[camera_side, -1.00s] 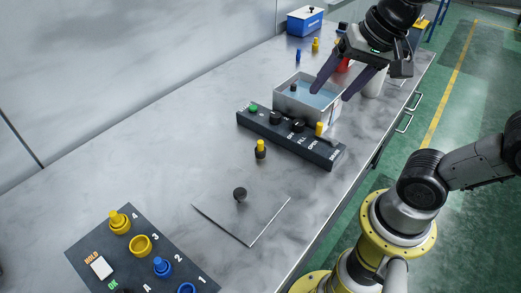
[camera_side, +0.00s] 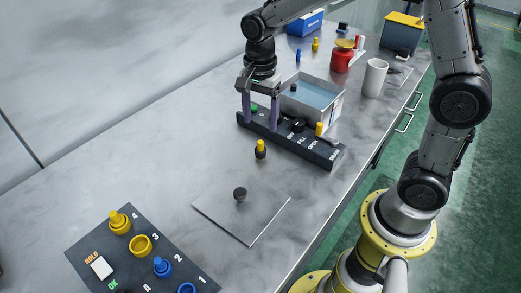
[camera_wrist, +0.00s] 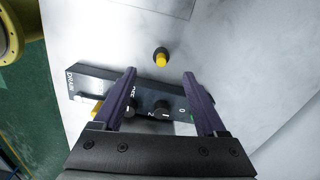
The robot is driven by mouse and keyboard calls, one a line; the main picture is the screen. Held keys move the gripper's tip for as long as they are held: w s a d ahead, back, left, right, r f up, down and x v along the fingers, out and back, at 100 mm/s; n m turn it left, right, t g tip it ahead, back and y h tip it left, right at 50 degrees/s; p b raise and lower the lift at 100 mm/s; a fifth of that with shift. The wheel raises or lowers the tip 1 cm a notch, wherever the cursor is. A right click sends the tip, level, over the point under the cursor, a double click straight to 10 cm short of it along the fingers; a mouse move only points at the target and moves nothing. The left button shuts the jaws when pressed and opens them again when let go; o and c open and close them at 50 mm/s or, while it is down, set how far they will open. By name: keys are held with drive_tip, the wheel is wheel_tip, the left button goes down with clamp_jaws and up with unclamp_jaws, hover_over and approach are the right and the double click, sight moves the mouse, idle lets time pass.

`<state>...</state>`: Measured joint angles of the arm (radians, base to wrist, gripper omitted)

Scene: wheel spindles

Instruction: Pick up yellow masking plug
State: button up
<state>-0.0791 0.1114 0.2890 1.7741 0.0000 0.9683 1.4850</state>
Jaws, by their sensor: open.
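A small yellow plug with a black lower part (camera_side: 260,149) stands upright on the grey bench, in front of the control strip. It also shows in the wrist view (camera_wrist: 160,58), just beyond and between my fingertips. My gripper (camera_side: 260,126) is open and empty, its purple fingers pointing down over the strip, behind the plug and apart from it. Other yellow pieces are a plug-like one at the strip's right part (camera_side: 319,129), one at the back of the bench (camera_side: 315,45), and one in slot 4 of the dark board (camera_side: 119,222).
The dark control strip (camera_side: 320,152) with knobs lies under my gripper. A metal bath (camera_side: 335,108) with blue liquid stands behind it. A thin grey plate (camera_side: 250,225) with a black knob lies in front. A white cup (camera_side: 375,78) and red can (camera_side: 341,60) stand back right. Bench left is clear.

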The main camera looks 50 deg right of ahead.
sight(260, 142)
wheel_tip(260, 142, down, 4)
drive_tip(key=shift+r, duration=0.1)
drive_tip(key=shift+w+d+f, duration=0.1)
drive_tip(key=shift+d+f, duration=0.05)
drive_tip(key=shift+f, duration=1.15)
drive_tip(key=shift+w+d+f, duration=0.1)
drive_tip(key=shift+d+f, duration=0.05)
drive_tip(key=shift+f, duration=1.15)
clamp_jaws()
